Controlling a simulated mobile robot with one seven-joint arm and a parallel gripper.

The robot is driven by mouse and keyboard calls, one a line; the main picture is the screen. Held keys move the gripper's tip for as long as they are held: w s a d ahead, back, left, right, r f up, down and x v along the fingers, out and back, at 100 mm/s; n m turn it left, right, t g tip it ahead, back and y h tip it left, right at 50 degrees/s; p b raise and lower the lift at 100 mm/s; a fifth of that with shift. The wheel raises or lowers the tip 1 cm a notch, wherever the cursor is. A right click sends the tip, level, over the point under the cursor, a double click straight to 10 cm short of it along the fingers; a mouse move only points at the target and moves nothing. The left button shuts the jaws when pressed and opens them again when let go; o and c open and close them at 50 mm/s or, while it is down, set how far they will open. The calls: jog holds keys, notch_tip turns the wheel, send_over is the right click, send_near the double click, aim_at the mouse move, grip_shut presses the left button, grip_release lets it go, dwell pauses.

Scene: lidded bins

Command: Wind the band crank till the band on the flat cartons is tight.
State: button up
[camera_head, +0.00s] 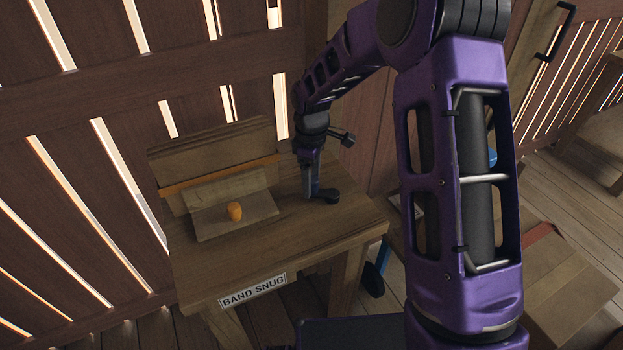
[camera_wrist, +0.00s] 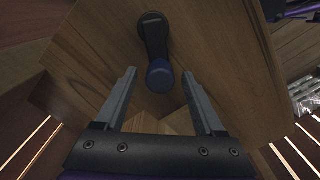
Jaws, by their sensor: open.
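The band crank (camera_wrist: 154,40) shows in the wrist view as a dark arm on a round hub, with a blue knob (camera_wrist: 161,76) at its near end. In the head view the crank (camera_head: 327,195) is small and dark on the right of the bench top. My gripper (camera_wrist: 159,74) is open, with a fingertip on each side of the knob and visible gaps. It also shows from above in the head view (camera_head: 311,194). The flat cartons (camera_head: 212,152) stand at the bench's back left, with an orange band (camera_head: 218,176) across them. I cannot tell how tight it is.
The wooden bench (camera_head: 255,252) carries a "BAND SNUG" label (camera_head: 253,290) on its front. A slatted wall (camera_head: 90,85) rises behind. A box (camera_head: 565,280) lies at the right.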

grip_shut()
jog(key=shift+w+m, duration=0.15)
jog(key=shift+m, duration=0.15)
